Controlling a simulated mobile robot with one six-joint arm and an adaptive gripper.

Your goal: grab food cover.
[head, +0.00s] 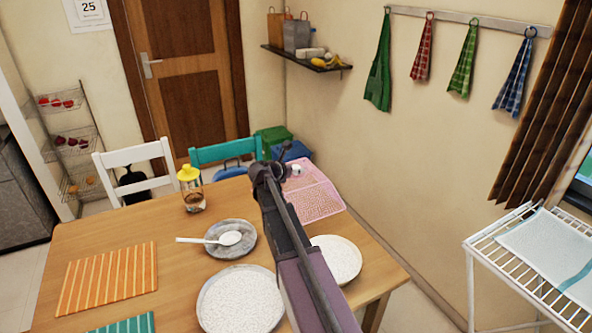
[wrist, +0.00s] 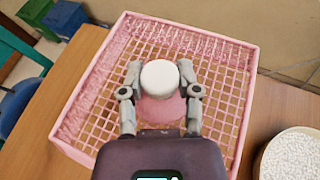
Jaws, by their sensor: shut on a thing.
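The food cover (wrist: 86,120) is a pink mesh cover with a solid pink rim and a white knob (wrist: 160,75) on a pink base at its middle. In the head view the cover (head: 318,200) is at the table's far right corner, partly hidden by my arm. My gripper (wrist: 160,88) is over the middle of the cover, with one finger on each side of the knob. The fingers are shut on the knob. In the head view my gripper (head: 284,165) is at the cover's left side. I cannot tell whether the cover rests on the table or is raised.
The wooden table (head: 130,225) holds a yellow-lidded jar (head: 191,190), a grey plate with a white spoon (head: 230,238), a large speckled plate (head: 240,303), a smaller one (head: 340,260) and an orange striped mat (head: 110,278). Chairs (head: 135,165) stand behind. The wall is close on the right.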

